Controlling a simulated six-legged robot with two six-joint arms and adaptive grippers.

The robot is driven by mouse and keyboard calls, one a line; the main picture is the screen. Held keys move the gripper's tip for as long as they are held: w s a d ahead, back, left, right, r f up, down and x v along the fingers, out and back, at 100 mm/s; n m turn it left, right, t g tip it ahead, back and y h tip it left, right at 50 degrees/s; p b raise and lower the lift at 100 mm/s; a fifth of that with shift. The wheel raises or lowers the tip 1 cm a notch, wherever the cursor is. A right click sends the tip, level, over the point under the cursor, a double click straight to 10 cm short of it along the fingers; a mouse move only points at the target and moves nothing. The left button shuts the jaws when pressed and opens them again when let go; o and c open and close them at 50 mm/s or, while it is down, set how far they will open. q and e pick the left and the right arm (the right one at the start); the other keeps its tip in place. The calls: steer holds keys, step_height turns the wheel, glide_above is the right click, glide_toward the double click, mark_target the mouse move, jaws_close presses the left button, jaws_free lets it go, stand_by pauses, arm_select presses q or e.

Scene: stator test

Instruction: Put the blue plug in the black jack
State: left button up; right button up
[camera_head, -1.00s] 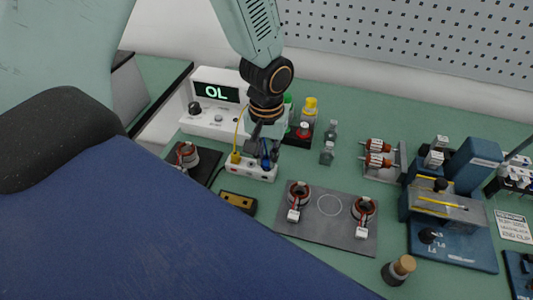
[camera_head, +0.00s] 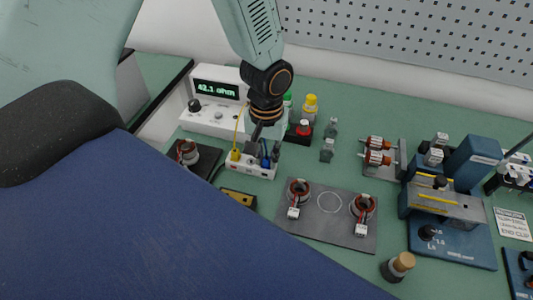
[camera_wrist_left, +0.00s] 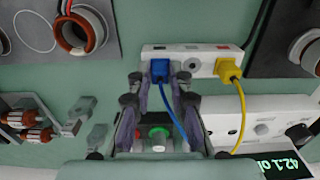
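The blue plug (camera_wrist_left: 160,70) sits in the white socket strip (camera_wrist_left: 195,62), with its blue cord running back between my fingers. It also shows in the head view (camera_head: 265,160), partly hidden by my gripper. The jack under it is covered, so I cannot see its colour. My left gripper (camera_wrist_left: 160,80) is open, one finger on each side of the blue plug with gaps between. In the head view my left gripper (camera_head: 263,151) is low over the strip (camera_head: 236,166). My right gripper is not in view.
A yellow plug (camera_wrist_left: 228,68) stands in the same strip, to the right in the wrist view. The meter (camera_head: 217,91) reads 42.1 ohm. A grey mat (camera_head: 330,230) with two wound stators lies in front.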

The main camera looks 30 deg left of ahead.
arm_select(q)
steer(key=o, duration=0.4)
step_height(320, 180, up, 12)
steer(key=shift+r, duration=0.1)
stand_by(0.6)
stand_by(0.7)
